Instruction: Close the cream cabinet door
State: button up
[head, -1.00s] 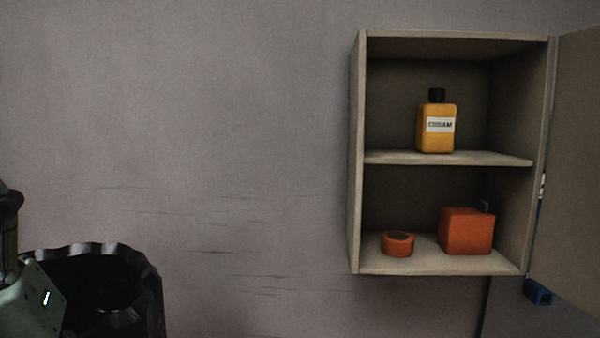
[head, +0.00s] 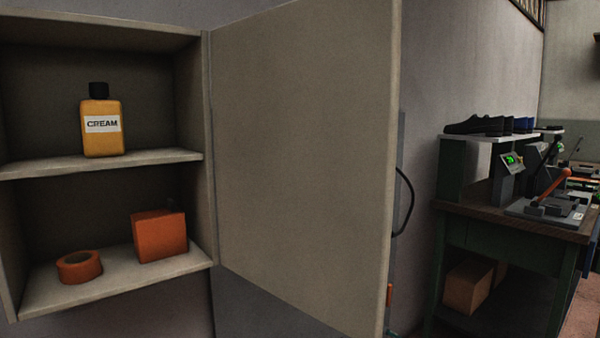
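The cream cabinet (head: 210,180) hangs on the wall at the left of the head view, with its front open. Its door (head: 305,150) is hinged on the cabinet's right side and stands swung wide open to the right. On the upper shelf (head: 150,162) stands a yellow bottle (head: 102,142) with a black cap, labelled CREAM. On the cabinet floor lie an orange roll (head: 79,280) and an orange-red box (head: 159,236). My gripper is not in view.
Right of the door stands a green workbench (head: 500,240) with a machine with an orange lever (head: 553,187). Dark shoes (head: 480,124) sit on a raised shelf (head: 480,139). A cardboard box (head: 467,284) is under the bench.

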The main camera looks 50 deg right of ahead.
aim_at(306, 92)
jog(key=l+u, duration=0.1)
jog(key=l, duration=0.45)
jog(key=l+u, duration=0.1)
jog(key=l, duration=0.5)
jog(key=k+l+u, duration=0.1)
jog(key=l, duration=0.45)
jog(key=l+u, duration=0.1)
jog(key=l, duration=0.45)
jog(key=k+l+u, duration=0.1)
jog(key=l, duration=0.45)
jog(key=k+l, duration=0.15)
jog(key=l, duration=0.15)
jog(key=k+l+z, duration=0.2)
jog(key=k+l, duration=0.15)
jog(key=l, duration=0.25)
jog(key=k+l, duration=0.15)
jog(key=l, duration=0.15)
